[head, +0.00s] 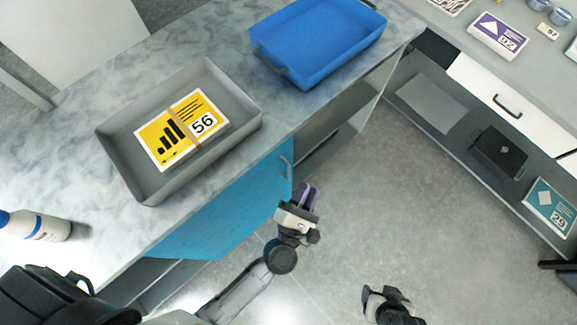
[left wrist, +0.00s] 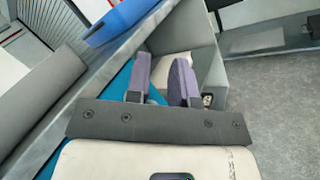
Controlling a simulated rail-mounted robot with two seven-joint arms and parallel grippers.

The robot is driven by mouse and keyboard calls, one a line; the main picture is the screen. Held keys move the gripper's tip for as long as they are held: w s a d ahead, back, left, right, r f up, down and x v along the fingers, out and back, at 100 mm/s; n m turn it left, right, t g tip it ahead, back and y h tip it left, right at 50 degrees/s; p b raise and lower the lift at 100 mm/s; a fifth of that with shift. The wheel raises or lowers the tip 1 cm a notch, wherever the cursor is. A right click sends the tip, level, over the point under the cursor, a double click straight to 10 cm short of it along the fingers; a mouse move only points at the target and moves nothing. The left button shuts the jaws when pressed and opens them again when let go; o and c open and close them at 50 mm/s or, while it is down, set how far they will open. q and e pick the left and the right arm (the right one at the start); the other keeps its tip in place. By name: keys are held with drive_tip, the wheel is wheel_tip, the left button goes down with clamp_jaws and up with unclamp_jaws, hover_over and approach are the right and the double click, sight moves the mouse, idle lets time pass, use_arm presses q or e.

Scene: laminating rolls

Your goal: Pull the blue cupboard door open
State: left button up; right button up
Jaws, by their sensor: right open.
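The blue cupboard door (head: 228,212) is in the front of the marble-topped counter and looks closed in the head view. Its grey bar handle (head: 286,167) stands near its right edge. My left gripper (head: 308,193), with purple fingers, is just in front and to the right of the handle, apart from it. In the left wrist view its two fingers (left wrist: 160,80) are spread with nothing held between them. A strip of the blue door (left wrist: 155,95) shows there; the handle cannot be made out. My right gripper (head: 376,292) is open and empty over the floor, low in the head view.
On the counter stand a grey tray (head: 112,143) holding a yellow 56 pack (head: 178,125), a blue tray (head: 312,50) and a white bottle (head: 38,226). An open shelf (head: 335,140) is right of the door. Grey floor (head: 400,210) lies clear before another unit (head: 510,95).

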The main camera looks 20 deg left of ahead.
sight(289, 174)
use_arm(q)
wheel_tip(289, 174, down, 19)
drive_tip(key=s+a+n+g+y+b, duration=0.2)
drive_tip(key=n+g+y+b, duration=0.3)
drive_tip(key=n+y+b, duration=0.8)
drive_tip(key=w+a+h, duration=0.1)
drive_tip(key=w+a, duration=0.1)
drive_tip(key=w, duration=0.1)
drive_tip(key=w+a+n+h, duration=0.1)
drive_tip(key=w+a, duration=0.1)
drive_tip(key=w, duration=0.2)
drive_tip(key=w+a+h, duration=0.1)
drive_tip(key=w+a, duration=0.2)
drive_tip(key=w, duration=0.1)
drive_tip(key=shift+w+r+n, duration=0.1)
drive_tip(key=shift+w+n, duration=0.15)
drive_tip(key=shift+n, duration=0.15)
drive_tip(key=shift+c, duration=0.4)
clamp_jaws()
